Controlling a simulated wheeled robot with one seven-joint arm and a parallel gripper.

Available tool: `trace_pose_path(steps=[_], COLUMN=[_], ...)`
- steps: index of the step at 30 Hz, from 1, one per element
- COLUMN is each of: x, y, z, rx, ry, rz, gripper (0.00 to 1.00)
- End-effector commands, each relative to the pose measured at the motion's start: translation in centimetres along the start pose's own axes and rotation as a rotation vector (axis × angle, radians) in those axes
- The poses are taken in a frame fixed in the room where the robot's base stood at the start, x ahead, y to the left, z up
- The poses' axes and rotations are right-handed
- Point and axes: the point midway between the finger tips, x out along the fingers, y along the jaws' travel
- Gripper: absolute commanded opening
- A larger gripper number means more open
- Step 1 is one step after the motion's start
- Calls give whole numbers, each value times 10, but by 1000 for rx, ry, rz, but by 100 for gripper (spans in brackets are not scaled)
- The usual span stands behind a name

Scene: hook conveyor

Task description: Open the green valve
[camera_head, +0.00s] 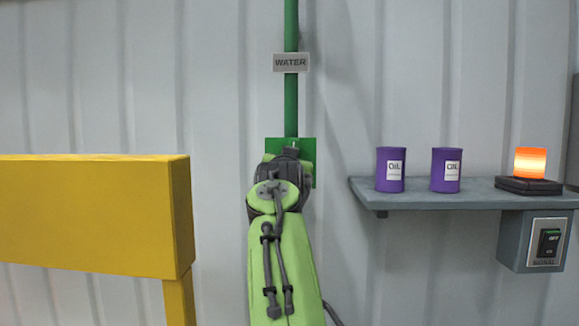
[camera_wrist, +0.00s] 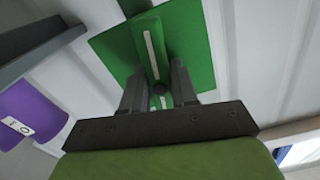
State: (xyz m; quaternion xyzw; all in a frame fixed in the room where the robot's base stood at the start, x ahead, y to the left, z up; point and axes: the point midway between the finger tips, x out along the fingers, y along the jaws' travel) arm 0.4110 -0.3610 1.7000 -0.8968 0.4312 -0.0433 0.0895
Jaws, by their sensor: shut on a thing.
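The green valve has a square green plate (camera_head: 309,170) on the wall, at the foot of a green pipe (camera_head: 291,100) under a "WATER" sign (camera_head: 290,63). My arm covers most of the valve in the head view. In the wrist view the green valve handle (camera_wrist: 150,40), with a white stripe, stands out in front of the plate (camera_wrist: 110,50). My gripper (camera_wrist: 159,82) is shut on the handle, one finger on each side of it. The handle runs roughly in line with the pipe in the wrist view. My fingertips are hidden in the head view.
A yellow barrier (camera_head: 90,215) stands at the left. A grey shelf (camera_head: 450,200) at the right holds two purple oil cans (camera_head: 390,170) and a lit orange lamp (camera_head: 530,162). A signal switch box (camera_head: 535,240) hangs under it.

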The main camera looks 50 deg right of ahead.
Motion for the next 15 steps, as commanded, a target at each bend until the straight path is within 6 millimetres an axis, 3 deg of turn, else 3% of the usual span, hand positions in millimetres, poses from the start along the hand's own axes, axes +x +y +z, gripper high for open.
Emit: trace_pose_path(steps=[15], x=[0], y=[0], z=[0], rx=[-205], ry=[-1], rz=[0], gripper=[0])
